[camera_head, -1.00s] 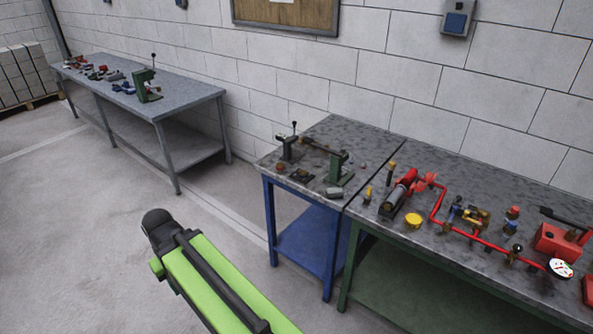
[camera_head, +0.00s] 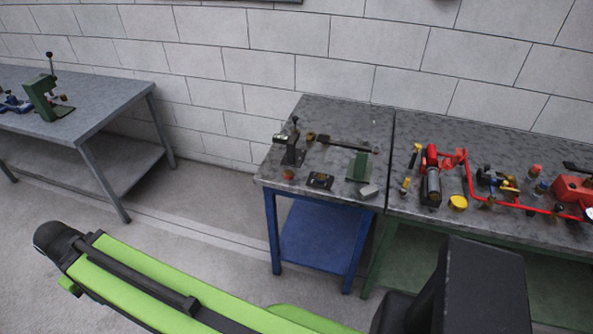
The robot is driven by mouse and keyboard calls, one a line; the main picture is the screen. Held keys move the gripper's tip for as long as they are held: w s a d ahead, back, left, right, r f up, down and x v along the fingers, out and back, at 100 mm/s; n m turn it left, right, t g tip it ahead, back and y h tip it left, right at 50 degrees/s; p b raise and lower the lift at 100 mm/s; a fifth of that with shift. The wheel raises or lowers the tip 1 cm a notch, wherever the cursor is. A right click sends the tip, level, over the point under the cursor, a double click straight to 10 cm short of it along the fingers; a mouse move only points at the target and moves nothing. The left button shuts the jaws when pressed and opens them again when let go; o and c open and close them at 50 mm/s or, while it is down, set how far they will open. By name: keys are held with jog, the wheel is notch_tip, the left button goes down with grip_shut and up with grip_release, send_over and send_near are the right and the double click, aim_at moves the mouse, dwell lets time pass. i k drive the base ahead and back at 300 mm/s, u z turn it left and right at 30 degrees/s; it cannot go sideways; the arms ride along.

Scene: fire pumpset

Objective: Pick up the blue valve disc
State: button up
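I cannot make out a blue valve disc for certain. A small blue part (camera_head: 540,188) stands on the right bench, beside the red pipework, too small to identify. Another blue piece (camera_head: 14,104) lies on the left grey table, at the left picture edge. My green and black arm crosses the bottom of the picture, well in front of the benches. A dark block of my own body shows at bottom right. No gripper fingers can be seen.
A blue-legged table (camera_head: 345,122) bears a dark vise-like tool (camera_head: 290,155), a green block and small parts. The adjoining bench bears red pipework (camera_head: 472,188) and a yellow cap (camera_head: 457,202). Bare floor (camera_head: 180,200) lies between the left grey table (camera_head: 110,97) and the blue-legged table.

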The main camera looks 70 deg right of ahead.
aim_at(321, 178)
jog(key=z, duration=1.25)
jog(key=i, duration=0.7)
jog(key=z, duration=0.35)
jog(key=k, duration=0.6)
jog(key=u, duration=0.15)
jog(key=i, duration=0.5)
